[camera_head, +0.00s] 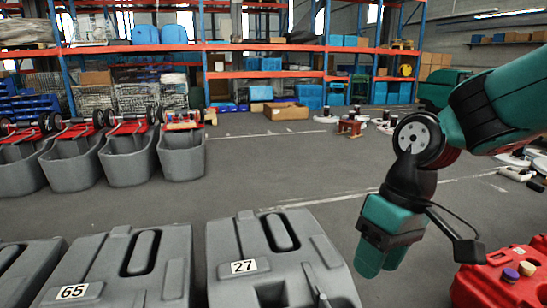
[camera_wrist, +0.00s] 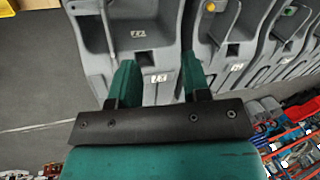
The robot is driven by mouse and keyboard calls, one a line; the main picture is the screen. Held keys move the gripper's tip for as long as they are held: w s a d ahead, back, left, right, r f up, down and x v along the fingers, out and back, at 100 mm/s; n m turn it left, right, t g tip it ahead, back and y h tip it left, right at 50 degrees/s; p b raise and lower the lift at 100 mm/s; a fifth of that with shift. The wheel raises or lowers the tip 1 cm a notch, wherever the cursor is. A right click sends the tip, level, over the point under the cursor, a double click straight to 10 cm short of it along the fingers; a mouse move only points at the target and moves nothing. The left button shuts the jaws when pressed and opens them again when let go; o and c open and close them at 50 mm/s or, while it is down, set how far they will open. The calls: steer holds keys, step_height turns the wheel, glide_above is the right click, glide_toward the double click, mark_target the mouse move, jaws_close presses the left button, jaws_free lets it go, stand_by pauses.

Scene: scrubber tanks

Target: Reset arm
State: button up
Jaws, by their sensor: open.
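My arm comes in from the right in the head view. My gripper (camera_head: 382,262) points down, just right of the grey tank labelled 27 (camera_head: 320,252). In the wrist view the two green fingers of my gripper (camera_wrist: 158,80) are apart with nothing held between them. Grey tanks with white number labels lie beyond the fingers; the closest tank (camera_wrist: 142,18) fills the upper middle. The labels there are too blurred to read surely.
A tank labelled 65 (camera_head: 165,262) stands left of tank 27. A red unit (camera_head: 505,280) sits at the lower right. Open grey bins (camera_head: 130,160) line the left. Shelving (camera_head: 265,47) and a cardboard box (camera_head: 286,111) stand at the back. The middle floor is clear.

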steer(key=s+r+n+t+y+p, duration=0.1)
steer(key=s+r, duration=0.2)
steer(key=s, duration=1)
step_height(320, 180, up, 19)
steer(key=p, duration=1.9)
steer(key=shift+w+a+r+p, duration=0.15)
steer(key=shift+w+r+p, duration=0.05)
steer(key=shift+w+p, duration=0.2)
